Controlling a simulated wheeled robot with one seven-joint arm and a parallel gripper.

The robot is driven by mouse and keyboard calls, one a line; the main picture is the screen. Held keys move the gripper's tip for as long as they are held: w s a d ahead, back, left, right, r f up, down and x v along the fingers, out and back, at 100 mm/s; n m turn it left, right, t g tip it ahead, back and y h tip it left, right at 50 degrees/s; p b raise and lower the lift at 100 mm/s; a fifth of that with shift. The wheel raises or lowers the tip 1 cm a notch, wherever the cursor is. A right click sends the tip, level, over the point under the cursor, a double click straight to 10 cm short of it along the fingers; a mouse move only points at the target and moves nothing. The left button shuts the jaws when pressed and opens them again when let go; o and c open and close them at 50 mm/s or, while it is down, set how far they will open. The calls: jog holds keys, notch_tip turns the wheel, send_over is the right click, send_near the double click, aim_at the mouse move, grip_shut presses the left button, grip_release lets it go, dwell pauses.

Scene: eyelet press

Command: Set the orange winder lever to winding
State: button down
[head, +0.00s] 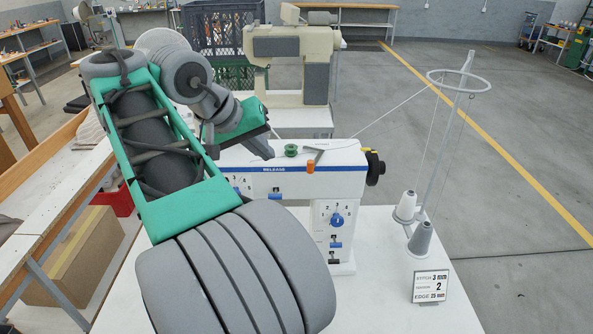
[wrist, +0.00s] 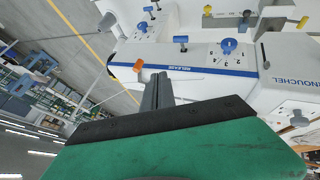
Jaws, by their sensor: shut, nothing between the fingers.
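The orange winder lever (head: 310,166) is a small upright block on the top front edge of the white sewing machine (head: 345,181), near its right end. It also shows in the wrist view (wrist: 138,65), just beyond and left of my fingertips. My gripper (head: 268,153) is shut and empty above the machine top, left of the lever, apart from it in the picture. In the wrist view my gripper (wrist: 157,78) points toward the machine's top edge. A green bobbin (head: 291,150) sits behind and left of the lever. I cannot tell which setting the lever has.
A blue dial (head: 337,220) and blue sliders are on the machine's front. A black handwheel (head: 375,168) is at its right end. A thread stand (head: 444,160) with cones and a settings card (head: 430,286) stand to the right. A beige machine (head: 292,60) is behind.

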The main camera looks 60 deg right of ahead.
jog(key=shift+s+d+f+b, duration=0.15)
jog(key=shift+s+d+f, duration=0.55)
jog(key=shift+d+f, duration=0.35)
jog(key=shift+s+d+f+b, duration=0.2)
jog(key=shift+s+d+f, duration=0.65)
jog(key=shift+d, duration=0.3)
jog(key=shift+s+d+f+b, duration=0.15)
jog(key=shift+s+d+f, duration=0.45)
jog(key=shift+d+f, duration=0.45)
